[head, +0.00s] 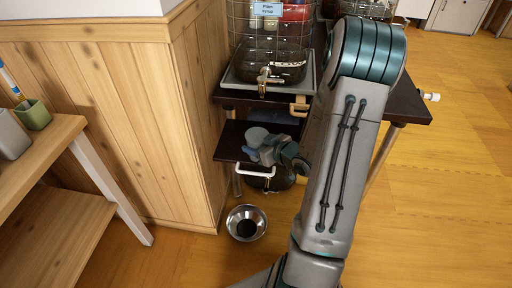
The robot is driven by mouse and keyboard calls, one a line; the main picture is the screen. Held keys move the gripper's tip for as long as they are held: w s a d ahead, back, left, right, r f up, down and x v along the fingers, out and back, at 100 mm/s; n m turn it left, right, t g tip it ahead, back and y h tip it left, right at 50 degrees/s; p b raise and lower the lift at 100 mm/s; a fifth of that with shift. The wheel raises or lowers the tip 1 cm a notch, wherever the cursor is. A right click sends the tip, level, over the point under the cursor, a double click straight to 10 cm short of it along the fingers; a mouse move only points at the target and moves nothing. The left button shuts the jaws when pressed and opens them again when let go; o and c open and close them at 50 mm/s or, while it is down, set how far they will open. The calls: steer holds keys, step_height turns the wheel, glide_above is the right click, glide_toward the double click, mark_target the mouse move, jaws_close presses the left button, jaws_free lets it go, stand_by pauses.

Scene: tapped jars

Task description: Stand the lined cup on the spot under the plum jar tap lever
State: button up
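The jar labelled "Plum syrup" (268,40) stands on a grey base on the upper dark shelf. Its metal tap (264,80) points toward me over the shelf's front edge. A pale blue-grey cup (257,136) is above or on the lower dark shelf (231,140), below the tap and a little to its left. Lines on the cup are too small to make out. My gripper (262,154) is at the cup's right and near side, against it in the picture. Its fingertips blend with the cup, so I cannot tell whether they grip it.
A metal bowl (246,223) with dark contents sits on the floor below the shelves. A wooden cabinet (140,110) closes off the left. A wooden side table with a green pot (33,114) stands further left. Open floor (450,190) lies at right. My arm hides the shelves' right part.

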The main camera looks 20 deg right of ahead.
steer(key=shift+w+d+p, duration=0.35)
steer(key=shift+w+d, duration=0.45)
steer(key=shift+w, duration=0.4)
steer(key=shift+w+d+p, duration=0.35)
steer(key=shift+w+d, duration=0.45)
steer(key=shift+w, duration=0.35)
steer(key=shift+w+d+p, duration=0.35)
steer(key=shift+w+d, duration=0.45)
steer(key=shift+w, duration=0.4)
steer(key=shift+r, duration=0.1)
steer(key=shift+f, duration=0.55)
steer(key=o, duration=1)
steer(key=shift+o, duration=0.2)
steer(key=shift+p+v, duration=1.55)
steer(key=shift+v, duration=2.4)
steer(key=shift+s, duration=0.1)
